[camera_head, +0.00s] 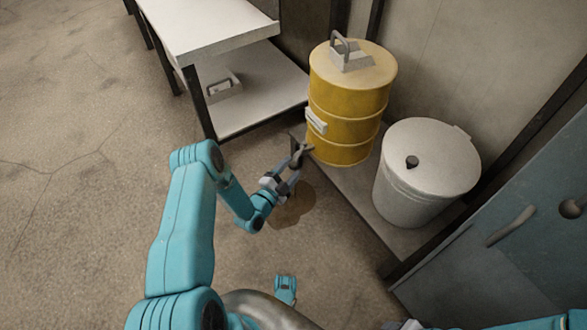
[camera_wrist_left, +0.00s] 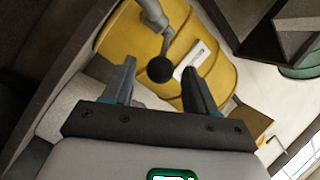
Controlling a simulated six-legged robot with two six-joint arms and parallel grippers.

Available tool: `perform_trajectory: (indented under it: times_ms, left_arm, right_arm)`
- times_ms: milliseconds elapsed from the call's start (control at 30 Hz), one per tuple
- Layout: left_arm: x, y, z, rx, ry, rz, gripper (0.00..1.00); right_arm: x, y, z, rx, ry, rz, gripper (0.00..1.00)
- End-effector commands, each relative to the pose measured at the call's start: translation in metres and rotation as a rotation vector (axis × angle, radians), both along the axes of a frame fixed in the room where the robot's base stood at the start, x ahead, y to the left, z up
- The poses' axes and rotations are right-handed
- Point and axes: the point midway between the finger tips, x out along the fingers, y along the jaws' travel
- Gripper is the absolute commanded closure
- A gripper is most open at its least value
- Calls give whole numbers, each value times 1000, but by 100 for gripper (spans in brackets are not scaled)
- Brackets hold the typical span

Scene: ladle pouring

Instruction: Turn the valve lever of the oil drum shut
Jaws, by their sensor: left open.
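The yellow oil drum (camera_head: 345,96) stands upright on a low shelf. A grey valve lever (camera_head: 302,153) sticks out near its lower left side, partly hidden by my gripper. In the left wrist view, the drum (camera_wrist_left: 215,62) lies beyond the fingers. The lever (camera_wrist_left: 152,14) there ends in a dark round knob (camera_wrist_left: 160,69), seen between the two fingers. My left gripper (camera_head: 284,172) is open and close to the lever, with no clear grip on it. Part of my right arm shows at the bottom right edge; its fingers cannot be made out.
A dark stain (camera_head: 292,207) lies on the floor below the lever. A white lidded bin (camera_head: 428,172) stands right of the drum. A pale table (camera_head: 205,22) with a lower shelf is at the back left. A blue-grey cabinet (camera_head: 520,225) is at the right. The left floor is clear.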

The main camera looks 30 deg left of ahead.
Motion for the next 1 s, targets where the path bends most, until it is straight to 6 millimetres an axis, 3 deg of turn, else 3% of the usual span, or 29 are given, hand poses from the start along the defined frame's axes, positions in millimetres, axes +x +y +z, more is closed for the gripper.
perform_trajectory:
  times_ms: [200,500,667,700,1000]
  left_arm:
    - [21,0,-1,1,0,0,43]
    - [23,0,0,-1,1,2,43]
    - [23,0,0,-1,1,1,95]
    - [23,0,0,-1,1,0,100]
    - [24,-3,0,-4,1,25,100]
  right_arm:
    - [2,-2,-8,-1,-5,-6,57]
    - [2,-2,-7,-1,-6,-6,57]
    - [2,-2,-7,-1,-5,-6,57]
    - [2,-2,-7,-1,-5,-6,57]
    - [2,-1,-5,-1,-5,-5,57]
